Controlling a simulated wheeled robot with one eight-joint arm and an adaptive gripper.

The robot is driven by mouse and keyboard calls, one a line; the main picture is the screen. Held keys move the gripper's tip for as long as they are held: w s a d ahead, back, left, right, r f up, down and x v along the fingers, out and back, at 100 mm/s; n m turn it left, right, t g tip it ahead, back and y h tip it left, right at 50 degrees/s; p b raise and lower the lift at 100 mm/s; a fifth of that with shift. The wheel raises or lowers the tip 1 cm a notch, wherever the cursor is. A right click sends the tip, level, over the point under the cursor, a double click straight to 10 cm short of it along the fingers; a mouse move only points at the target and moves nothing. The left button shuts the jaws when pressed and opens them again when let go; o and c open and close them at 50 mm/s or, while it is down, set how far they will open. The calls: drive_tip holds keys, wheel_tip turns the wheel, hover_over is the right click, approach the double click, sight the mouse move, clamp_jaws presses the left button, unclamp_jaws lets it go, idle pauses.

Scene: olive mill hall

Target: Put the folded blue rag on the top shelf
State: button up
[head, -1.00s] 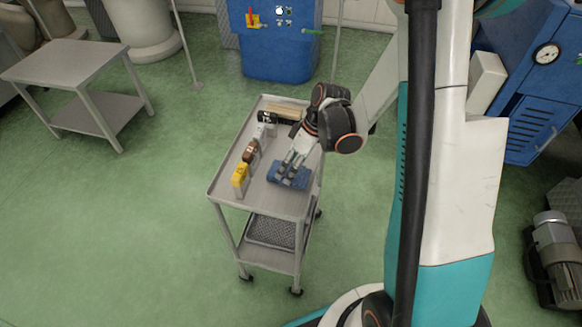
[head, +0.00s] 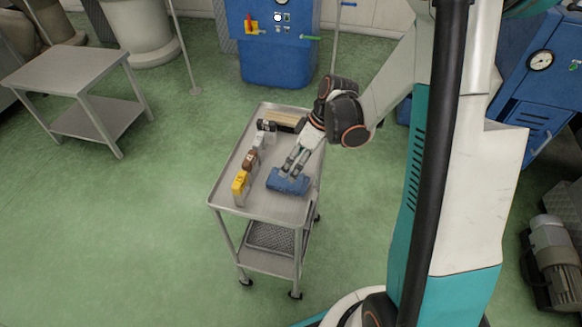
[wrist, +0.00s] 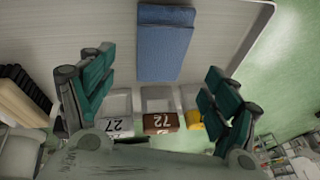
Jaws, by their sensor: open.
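The folded blue rag (head: 288,181) lies flat on the top shelf of a grey wheeled cart (head: 222,190). In the wrist view the rag (wrist: 165,45) lies ahead of the fingers, near the tray's raised edge. My gripper (head: 290,170) is above the cart with its fingertips close to the rag's far side. In the wrist view my gripper (wrist: 158,85) has its green-padded fingers spread apart with nothing between them. The rag is outside the fingers. Whether a fingertip touches it I cannot tell.
On the cart's top, a yellow item (head: 240,183), a brown block (head: 249,160) marked 72 and a white block (head: 257,142) marked 27 stand in a row. A brush (head: 286,120) lies at the far end. A mesh tray (head: 270,237) is on the lower shelf. A grey table (head: 65,68) stands left.

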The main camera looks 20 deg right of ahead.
drive_tip(key=p+v, duration=0.2)
drive_tip(key=v, duration=0.5)
